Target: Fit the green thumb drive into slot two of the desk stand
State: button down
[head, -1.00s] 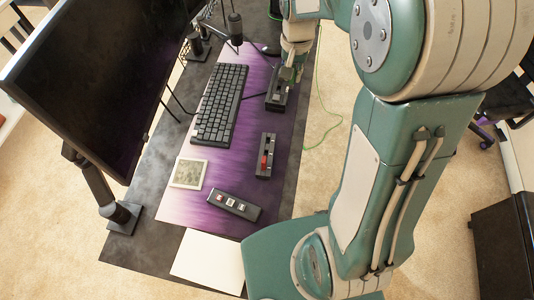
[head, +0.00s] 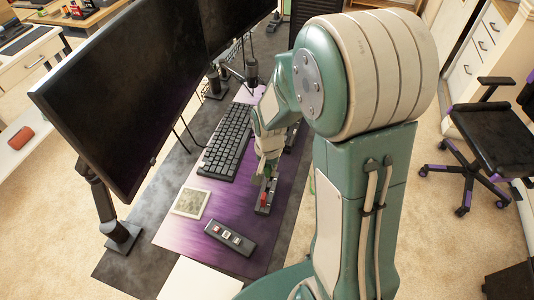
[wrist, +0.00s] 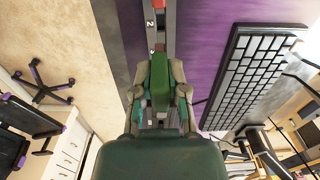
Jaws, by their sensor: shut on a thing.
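The green thumb drive (wrist: 159,75) is between the fingers of my gripper (wrist: 159,95) in the wrist view. The desk stand (wrist: 168,22) lies beyond the drive's tip, with a "2" label beside it and red patches on it. In the head view my gripper (head: 267,165) is over the far end of a dark stand (head: 261,209) that has a red piece (head: 264,198) in it. The gripper hides that end. I cannot tell whether the drive touches the stand.
A second dark stand (head: 291,136) lies farther back, partly behind my arm. The keyboard (head: 226,143) is to the left. Monitors (head: 125,95) rise at left.

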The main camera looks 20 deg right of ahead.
aim_at(267, 179)
jog(key=shift+a+f, duration=0.1)
jog(key=shift+a, duration=0.2)
jog(key=shift+d+f, duration=0.2)
jog(key=shift+f, duration=2.65)
jog(key=shift+f, duration=1.3)
jog(key=c, duration=0.6)
grip_release()
notch_tip(267, 179, up, 11)
jog(key=shift+r, duration=0.45)
